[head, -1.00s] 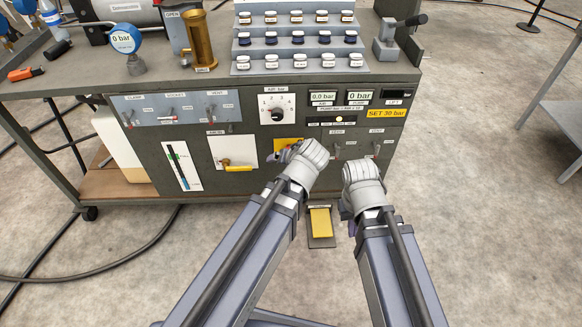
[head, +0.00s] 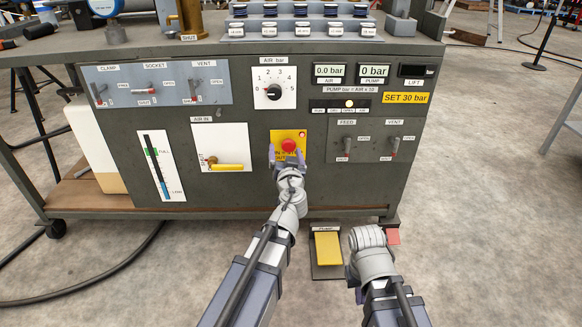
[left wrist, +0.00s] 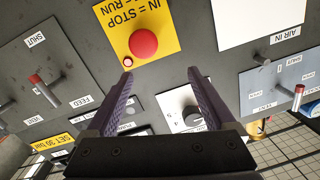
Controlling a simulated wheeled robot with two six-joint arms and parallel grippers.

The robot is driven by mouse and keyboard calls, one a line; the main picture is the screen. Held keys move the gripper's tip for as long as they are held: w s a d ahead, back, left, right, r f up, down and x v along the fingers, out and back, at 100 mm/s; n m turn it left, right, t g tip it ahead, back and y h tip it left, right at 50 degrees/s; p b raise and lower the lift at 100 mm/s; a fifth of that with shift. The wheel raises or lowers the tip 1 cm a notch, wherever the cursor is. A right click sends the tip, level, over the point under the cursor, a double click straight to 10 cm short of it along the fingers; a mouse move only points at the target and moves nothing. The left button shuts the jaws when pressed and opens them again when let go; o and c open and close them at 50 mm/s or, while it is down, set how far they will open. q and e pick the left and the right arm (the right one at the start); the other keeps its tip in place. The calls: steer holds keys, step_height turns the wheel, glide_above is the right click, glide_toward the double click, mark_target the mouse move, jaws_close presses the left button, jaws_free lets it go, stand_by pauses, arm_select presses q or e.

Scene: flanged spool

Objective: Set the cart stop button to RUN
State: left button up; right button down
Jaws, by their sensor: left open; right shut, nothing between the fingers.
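The red stop button (head: 289,145) sits on a yellow plate (head: 276,135) on the cart's front panel. In the left wrist view the red button (left wrist: 143,43) shows as a round cap on the yellow plate (left wrist: 112,24), whose upside-down label includes "IN = STOP" and "RUN". A small red lamp (left wrist: 128,62) is at the plate's corner. My left gripper (head: 286,153) is open in front of the button, one finger towards each side, with nothing between the fingers. Contact cannot be told. My right gripper (head: 368,246) is low at the right, shut and empty; its fingertips are hidden.
Near the button are the AIR IN valve's yellow handle (head: 229,167), the AIR bar dial (head: 274,90) and the FEED lever (head: 347,147). A yellow PUMP pedal (head: 328,249) lies on the floor. Open floor (head: 480,220) is at the right.

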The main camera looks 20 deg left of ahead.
mark_target(289, 146)
arm_select(q)
steer(key=f, duration=0.1)
steer(key=f+b, duration=0.1)
steer(key=w+d+f+t+h+b, duration=0.1)
steer(key=shift+m, duration=0.4)
arm_select(e)
step_height(289, 146, down, 4)
steer(key=shift+d+f, duration=0.1)
steer(key=shift+d, duration=0.05)
arm_select(q)
steer(key=shift+w, duration=0.1)
steer(key=x, duration=0.7)
steer(key=shift+w+a+f, duration=0.1)
steer(key=shift+w+a, duration=0.05)
steer(key=shift+w, duration=0.25)
jaws_close()
steer(key=shift+s, duration=0.1)
